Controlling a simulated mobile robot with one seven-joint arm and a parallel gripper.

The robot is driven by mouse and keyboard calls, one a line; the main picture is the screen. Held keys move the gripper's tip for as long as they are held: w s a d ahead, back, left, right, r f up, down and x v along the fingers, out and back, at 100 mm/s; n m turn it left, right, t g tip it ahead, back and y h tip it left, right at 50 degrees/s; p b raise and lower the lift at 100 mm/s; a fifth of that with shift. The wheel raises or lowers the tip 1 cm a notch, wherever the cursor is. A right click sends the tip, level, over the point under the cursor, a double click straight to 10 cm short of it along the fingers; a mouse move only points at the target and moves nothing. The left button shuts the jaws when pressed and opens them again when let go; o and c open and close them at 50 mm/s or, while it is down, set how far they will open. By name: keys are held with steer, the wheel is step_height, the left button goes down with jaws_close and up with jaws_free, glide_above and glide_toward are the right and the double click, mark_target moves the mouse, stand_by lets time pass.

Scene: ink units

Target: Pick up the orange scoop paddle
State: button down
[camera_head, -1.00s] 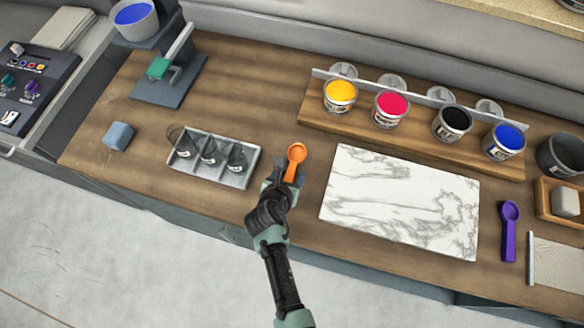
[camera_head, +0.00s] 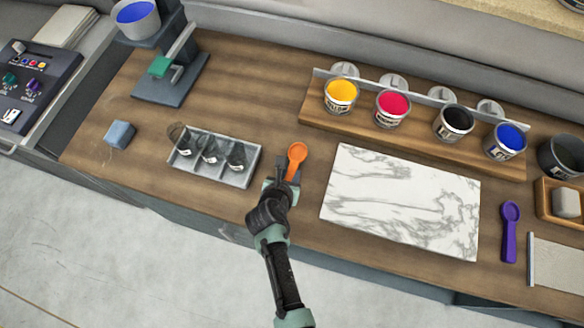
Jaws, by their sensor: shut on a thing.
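The orange scoop paddle (camera_head: 297,153) is between the grey tray and the marble slab, with its round bowl end pointing away from me. My gripper (camera_head: 285,181) is shut on its handle end, near the front of the wooden counter (camera_head: 235,115). The lower handle is partly hidden by the gripper. I cannot tell whether the paddle is touching the counter or slightly above it.
A grey tray with several glass vessels (camera_head: 235,177) stands close on the left. The white marble slab (camera_head: 400,200) lies close on the right. Ink cans (camera_head: 392,107) stand on a wooden riser behind. A purple scoop (camera_head: 509,230) lies far right.

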mark_target(290, 176)
step_height(290, 176, up, 10)
stand_by(0.6)
steer(key=c, duration=1.2)
jaws_free()
steer(key=shift+c, duration=0.2)
jaws_close()
